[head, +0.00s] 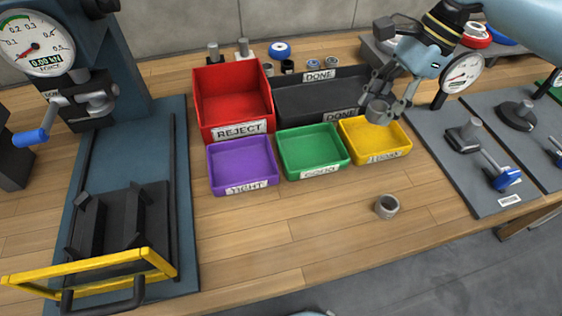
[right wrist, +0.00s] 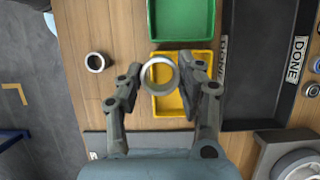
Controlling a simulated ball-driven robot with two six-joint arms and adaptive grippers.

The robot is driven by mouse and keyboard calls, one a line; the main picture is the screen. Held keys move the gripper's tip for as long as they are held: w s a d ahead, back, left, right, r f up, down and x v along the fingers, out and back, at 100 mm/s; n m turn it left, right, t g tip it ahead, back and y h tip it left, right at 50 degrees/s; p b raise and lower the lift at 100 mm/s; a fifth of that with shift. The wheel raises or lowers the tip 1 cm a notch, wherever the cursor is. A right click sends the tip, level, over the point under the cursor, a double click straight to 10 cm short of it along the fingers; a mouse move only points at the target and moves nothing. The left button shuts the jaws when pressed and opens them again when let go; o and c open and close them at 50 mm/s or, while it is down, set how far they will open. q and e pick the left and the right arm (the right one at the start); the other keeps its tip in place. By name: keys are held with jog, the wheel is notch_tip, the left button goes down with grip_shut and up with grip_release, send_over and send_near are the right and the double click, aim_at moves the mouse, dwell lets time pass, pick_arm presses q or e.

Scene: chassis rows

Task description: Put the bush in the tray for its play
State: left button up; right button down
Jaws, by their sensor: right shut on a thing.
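My right gripper (head: 385,104) is shut on a grey ring-shaped bush (head: 377,112), held over the yellow tray (head: 361,150). In the right wrist view the bush (right wrist: 146,75) sits between the two fingertips (right wrist: 160,76), with the yellow tray (right wrist: 171,104) below it. The yellow tray's label looks like LOOSE but is hard to read. The green tray (head: 311,150), marked GOOD, and the purple tray (head: 242,163), marked TIGHT, stand to its left. All three look empty inside where visible. My left gripper is not in view.
A second grey bush (head: 387,206) lies on the bare wood in front of the trays. A red REJECT bin (head: 231,92) and black DONE bins (head: 303,103) stand behind. A press with a force dial (head: 37,45) is at left; gauge stations (head: 465,75) are at right.

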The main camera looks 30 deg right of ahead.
aim_at(368, 113)
jog(key=shift+w+f, duration=0.1)
jog(key=shift+f, duration=0.7)
jog(key=shift+w+a+f+b, duration=0.2)
jog(key=shift+w+a+f, duration=0.05)
jog(key=shift+a, duration=0.15)
jog(key=shift+w+a+f+b, duration=0.2)
jog(key=shift+a, duration=0.2)
jog(key=w+a+f, duration=0.1)
jog(key=a, duration=0.1)
jog(key=w+a+f, duration=0.2)
jog(key=a, duration=0.1)
jog(key=w+a+f+b, duration=0.1)
jog(key=w+a+f, duration=0.1)
jog(key=shift+a+f, duration=0.2)
notch_tip(368, 113, down, 4)
jog(key=shift+b, duration=0.45)
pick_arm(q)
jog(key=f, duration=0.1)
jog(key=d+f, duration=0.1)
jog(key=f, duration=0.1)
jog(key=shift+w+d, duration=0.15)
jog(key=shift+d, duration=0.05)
pick_arm(e)
jog(key=c, duration=0.8)
grip_release()
jog(key=shift+f, duration=0.1)
jog(key=shift+c, duration=0.2)
